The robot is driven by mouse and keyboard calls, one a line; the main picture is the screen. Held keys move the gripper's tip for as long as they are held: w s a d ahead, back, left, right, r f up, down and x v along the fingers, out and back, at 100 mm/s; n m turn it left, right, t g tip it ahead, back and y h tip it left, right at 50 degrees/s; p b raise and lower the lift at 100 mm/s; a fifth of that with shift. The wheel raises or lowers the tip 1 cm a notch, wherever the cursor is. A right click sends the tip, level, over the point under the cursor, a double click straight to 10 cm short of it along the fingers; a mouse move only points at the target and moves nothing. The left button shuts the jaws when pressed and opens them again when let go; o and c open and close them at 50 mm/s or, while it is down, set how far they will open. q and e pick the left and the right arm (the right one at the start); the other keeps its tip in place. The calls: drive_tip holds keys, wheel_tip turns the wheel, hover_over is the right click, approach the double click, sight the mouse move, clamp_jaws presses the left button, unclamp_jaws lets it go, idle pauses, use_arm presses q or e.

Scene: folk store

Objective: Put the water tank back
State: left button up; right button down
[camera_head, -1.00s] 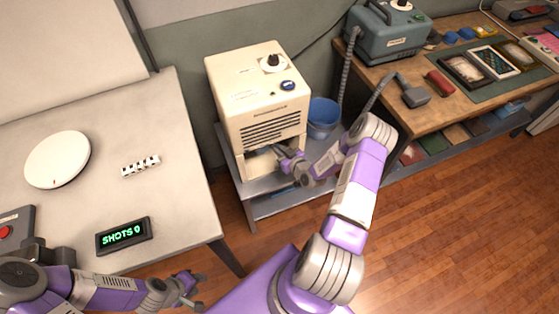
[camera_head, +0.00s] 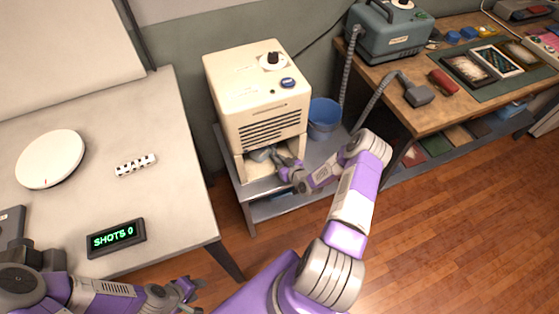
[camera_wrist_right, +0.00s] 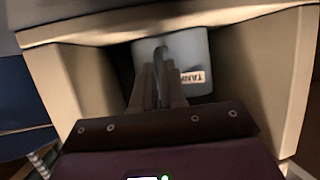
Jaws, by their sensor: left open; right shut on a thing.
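The water tank is a grey box with a handle and a "TANK" label, seen in the right wrist view (camera_wrist_right: 190,48). It sits inside the low front opening of the cream machine (camera_head: 257,95), and only a small grey part shows in the head view (camera_head: 262,154). My right gripper (camera_wrist_right: 160,62) is shut on the tank's handle, inside the opening; it also shows in the head view (camera_head: 279,158). The tank's far side is hidden. My left gripper (camera_head: 190,291) is open and empty by the front of the left table.
The machine stands on a low grey metal stand (camera_head: 240,178) beside a blue bucket (camera_head: 323,115). A white table (camera_head: 170,195) with a "SHOTS 0" display (camera_head: 116,238) is at left. A wooden bench (camera_head: 450,100) is at right. Floor between is clear.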

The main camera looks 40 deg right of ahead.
drive_tip(key=c, duration=1.2)
unclamp_jaws()
drive_tip(key=shift+f, duration=0.1)
drive_tip(key=shift+s+r+p, duration=0.1)
drive_tip(key=shift+r+p, duration=0.15)
drive_tip(key=shift+p, duration=0.05)
drive_tip(key=p+v, duration=0.3)
drive_tip(key=v, duration=0.9)
drive_tip(key=w+a+f+g+y, duration=0.1)
drive_tip(key=a+g+y, duration=0.1)
drive_tip(key=a, duration=0.6)
drive_tip(key=w+a+f+g+y, duration=0.1)
drive_tip(key=w+a+g+y, duration=0.15)
drive_tip(key=a, duration=0.45)
drive_tip(key=s+a+r+g, duration=0.1)
drive_tip(key=s+a+g, duration=0.2)
drive_tip(key=s+a, duration=0.1)
drive_tip(key=s+a+m+g, duration=0.1)
drive_tip(key=s+a+g, duration=0.1)
drive_tip(key=s+a, duration=0.3)
drive_tip(key=s+a+r+g+y, duration=0.1)
drive_tip(key=s+a+g, duration=0.2)
drive_tip(key=a, duration=0.4)
drive_tip(key=shift+s+a+r+m+g, duration=0.1)
drive_tip(key=shift+s+r+m+g, duration=0.25)
drive_tip(key=shift+s, duration=0.3)
